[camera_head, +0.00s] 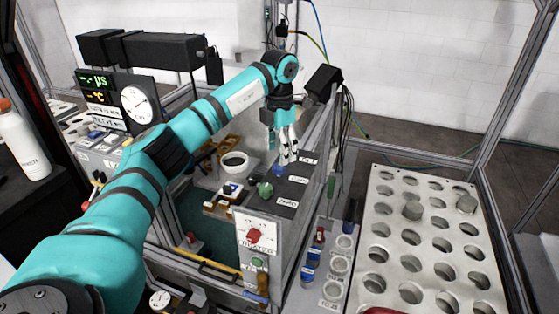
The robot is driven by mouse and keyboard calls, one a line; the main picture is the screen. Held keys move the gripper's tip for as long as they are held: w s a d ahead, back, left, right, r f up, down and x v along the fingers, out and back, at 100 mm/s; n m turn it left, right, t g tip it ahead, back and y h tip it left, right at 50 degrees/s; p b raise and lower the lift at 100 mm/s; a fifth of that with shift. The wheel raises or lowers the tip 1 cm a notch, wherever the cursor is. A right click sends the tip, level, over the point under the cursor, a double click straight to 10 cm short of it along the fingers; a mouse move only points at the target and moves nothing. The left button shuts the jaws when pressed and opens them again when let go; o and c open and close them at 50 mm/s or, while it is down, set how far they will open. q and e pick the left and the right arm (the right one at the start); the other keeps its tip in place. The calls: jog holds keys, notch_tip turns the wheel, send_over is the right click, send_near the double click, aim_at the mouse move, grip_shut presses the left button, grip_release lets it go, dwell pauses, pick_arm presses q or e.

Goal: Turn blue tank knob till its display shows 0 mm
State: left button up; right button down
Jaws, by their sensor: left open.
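A small blue knob (279,170) sits on this panel just below and left of the fingertips. I cannot tell whether the fingers touch it, and nothing shows between them. A green knob (265,189) is nearer on the same panel. A dark display (97,88) at the left shows green and yellow characters. I cannot make out a mm reading on it. My right gripper is not in view.
A white round gauge (140,104) is beside the display. A metal rack with round holes (408,238) stands at the right. A white bottle (22,142) is at the far left. Frame posts flank the panel.

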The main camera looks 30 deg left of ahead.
aim_at(278, 166)
pick_arm(q)
jog(key=f, duration=0.1)
jog(key=f+p, duration=0.1)
jog(key=f, duration=0.1)
jog(key=shift+s+f, duration=0.2)
jog(key=shift+s, duration=0.2)
jog(key=shift+w+f, duration=0.25)
jog(key=shift+f, duration=0.45)
jog(key=shift+r, duration=0.1)
jog(key=shift+s, duration=0.1)
jog(key=shift+c, duration=1.1)
jog(key=c, duration=0.9)
